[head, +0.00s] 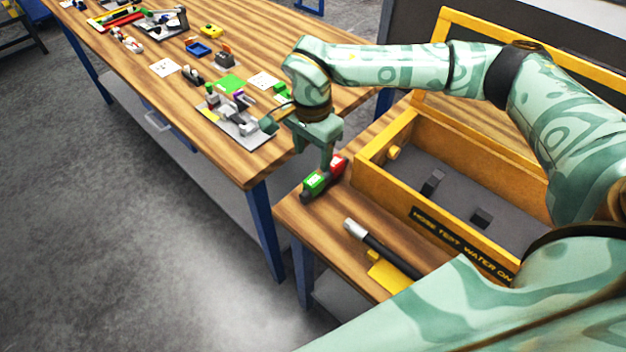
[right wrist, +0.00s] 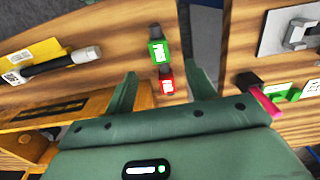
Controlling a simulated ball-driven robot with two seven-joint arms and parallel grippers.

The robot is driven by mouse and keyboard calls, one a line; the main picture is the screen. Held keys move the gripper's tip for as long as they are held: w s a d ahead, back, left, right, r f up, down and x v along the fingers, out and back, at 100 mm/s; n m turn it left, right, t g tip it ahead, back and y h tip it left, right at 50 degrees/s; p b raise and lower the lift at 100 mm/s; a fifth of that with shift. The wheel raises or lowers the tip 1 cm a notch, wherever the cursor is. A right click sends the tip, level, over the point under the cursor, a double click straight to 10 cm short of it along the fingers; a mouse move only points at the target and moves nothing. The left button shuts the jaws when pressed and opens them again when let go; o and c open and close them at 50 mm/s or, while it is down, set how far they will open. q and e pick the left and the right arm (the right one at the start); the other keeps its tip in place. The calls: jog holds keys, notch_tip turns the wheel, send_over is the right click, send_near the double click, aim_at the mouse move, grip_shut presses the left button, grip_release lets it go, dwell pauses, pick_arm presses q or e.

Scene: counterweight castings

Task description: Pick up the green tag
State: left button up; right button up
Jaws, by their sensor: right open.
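A green tag (head: 315,183) with a white label and dark end lies on the near wooden bench, touching or nearly touching a red tag (head: 337,165). In the right wrist view the green tag (right wrist: 157,50) lies beyond the red tag (right wrist: 166,82). My right gripper (head: 327,155) points down above the tags and partly hides the red one. In the right wrist view its open fingers (right wrist: 161,72) stand on either side of the red tag, with nothing held; the green tag is just past the fingertips. My left gripper is not in view.
A yellow wooden crate (head: 388,140) with dark blocks inside stands right of the tags. A black-and-silver cylinder (head: 375,245) and a yellow card (head: 388,274) lie nearer. Another bench (head: 285,40) with fixtures and small parts stands beyond a gap. The near bench edge is close to the tags.

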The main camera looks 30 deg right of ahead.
aim_at(314, 180)
jog(key=f, duration=0.3)
jog(key=shift+w+f, duration=0.2)
jog(key=shift+f, duration=0.15)
jog(key=shift+s+d+f, duration=0.1)
jog(key=shift+d+f, duration=0.1)
jog(key=shift+f, duration=0.4)
notch_tip(314, 180, down, 4)
jog(key=shift+s+r+b, duration=0.1)
jog(key=shift+s+b, duration=0.05)
jog(key=shift+b, duration=0.3)
jog(key=shift+f, duration=0.55)
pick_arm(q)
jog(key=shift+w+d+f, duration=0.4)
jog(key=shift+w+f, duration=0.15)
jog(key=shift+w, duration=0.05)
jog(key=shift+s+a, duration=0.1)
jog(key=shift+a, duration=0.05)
pick_arm(e)
jog(key=shift+r, duration=0.1)
jog(key=c, duration=0.8)
